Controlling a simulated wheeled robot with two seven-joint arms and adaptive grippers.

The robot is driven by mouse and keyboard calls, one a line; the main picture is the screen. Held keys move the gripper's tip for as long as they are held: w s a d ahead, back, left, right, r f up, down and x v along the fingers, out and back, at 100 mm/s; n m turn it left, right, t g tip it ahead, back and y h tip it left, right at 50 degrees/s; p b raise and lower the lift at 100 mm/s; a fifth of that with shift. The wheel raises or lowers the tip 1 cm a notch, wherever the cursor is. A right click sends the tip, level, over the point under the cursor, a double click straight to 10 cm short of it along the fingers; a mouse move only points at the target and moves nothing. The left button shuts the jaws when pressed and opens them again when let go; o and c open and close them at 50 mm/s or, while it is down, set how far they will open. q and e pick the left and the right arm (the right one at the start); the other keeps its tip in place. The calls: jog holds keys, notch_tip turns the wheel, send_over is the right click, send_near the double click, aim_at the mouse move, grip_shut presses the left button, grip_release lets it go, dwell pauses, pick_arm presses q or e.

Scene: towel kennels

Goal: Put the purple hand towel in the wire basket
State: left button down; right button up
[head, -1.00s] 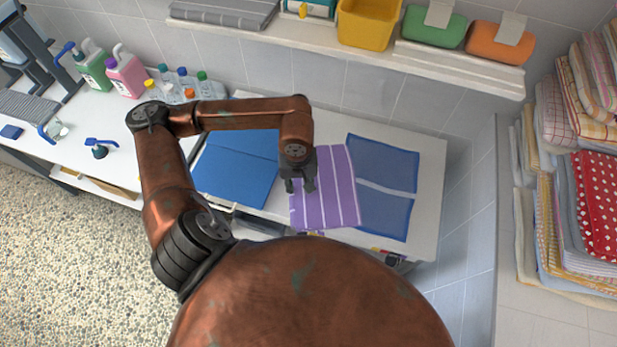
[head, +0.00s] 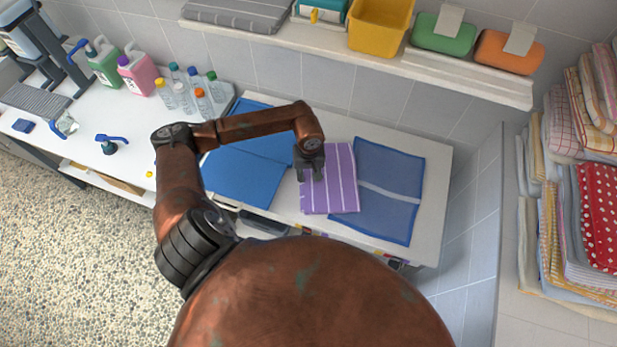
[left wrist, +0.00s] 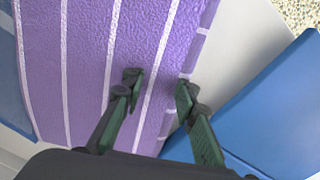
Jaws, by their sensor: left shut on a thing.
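The purple hand towel (head: 335,190) with white stripes lies on the white worktop, between two blue cloths, in the head view. It fills the left part of the left wrist view (left wrist: 85,70). My left gripper (head: 311,177) is over the towel's left part and shut on it. In the left wrist view the green-padded fingers (left wrist: 160,88) come down on either side of a strip near the towel's edge, with a small gap between their tips. The wire basket is not in view. My right gripper is not in view.
A blue cloth (head: 240,178) lies left of the towel, and a blue mesh-like cloth (head: 385,220) lies right of it. Several bottles (head: 182,98) stand at the back left. A shelf (head: 460,75) with a yellow bin (head: 378,28) runs above. Stacked towels (head: 585,210) stand at right.

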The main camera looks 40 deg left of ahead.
pick_arm(q)
jog(key=shift+f, duration=0.1)
jog(key=shift+f+b, duration=0.15)
jog(key=shift+b, duration=0.15)
jog(key=c, duration=1.5)
grip_release()
jog(key=shift+c, duration=0.2)
